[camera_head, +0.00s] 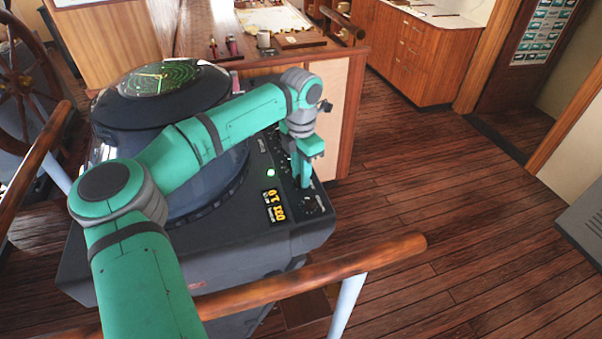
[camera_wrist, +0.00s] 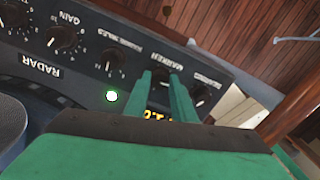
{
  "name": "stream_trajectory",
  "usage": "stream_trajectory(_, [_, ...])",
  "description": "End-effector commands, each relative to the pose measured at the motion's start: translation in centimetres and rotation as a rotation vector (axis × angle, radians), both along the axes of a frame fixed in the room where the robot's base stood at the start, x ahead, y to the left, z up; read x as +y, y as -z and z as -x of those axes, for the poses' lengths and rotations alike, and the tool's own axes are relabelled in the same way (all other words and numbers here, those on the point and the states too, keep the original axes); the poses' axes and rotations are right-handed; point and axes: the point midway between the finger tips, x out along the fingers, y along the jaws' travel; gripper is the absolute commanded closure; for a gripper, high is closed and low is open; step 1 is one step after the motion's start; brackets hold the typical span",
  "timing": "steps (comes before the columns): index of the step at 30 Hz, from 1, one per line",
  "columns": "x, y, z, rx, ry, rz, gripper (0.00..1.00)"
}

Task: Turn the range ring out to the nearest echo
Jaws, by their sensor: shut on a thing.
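The radar console (camera_head: 215,268) stands in front of me, with a round dark scope housing on top. Its screen (camera_head: 165,77) glows green with echoes; single rings are too small to make out. A small display (camera_head: 274,205) shows orange digits, hard to read from here. My gripper (camera_head: 305,184) points down at the console's right-hand knob panel. In the wrist view its two fingers (camera_wrist: 163,88) are closed around the knob below the MARKER label (camera_wrist: 166,62). The fingers hide most of that knob. The display (camera_wrist: 154,114) is mostly hidden behind my gripper.
A gain knob (camera_wrist: 62,40) and a range-miles knob (camera_wrist: 113,58) sit beside the held knob, with another (camera_wrist: 201,97) on the other side. A green lamp (camera_wrist: 111,96) is lit. A wooden handrail (camera_head: 330,272) crosses in front.

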Motion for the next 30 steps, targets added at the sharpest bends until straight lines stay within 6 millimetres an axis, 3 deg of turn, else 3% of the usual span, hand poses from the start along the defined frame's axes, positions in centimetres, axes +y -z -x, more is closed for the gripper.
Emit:
stream_trajectory(18, [-0.01,-0.12,-0.03,-0.001,0.569,0.001,0.99])
stream_trajectory(30, [-0.01,-0.12,-0.03,-0.001,0.799,0.0,0.99])
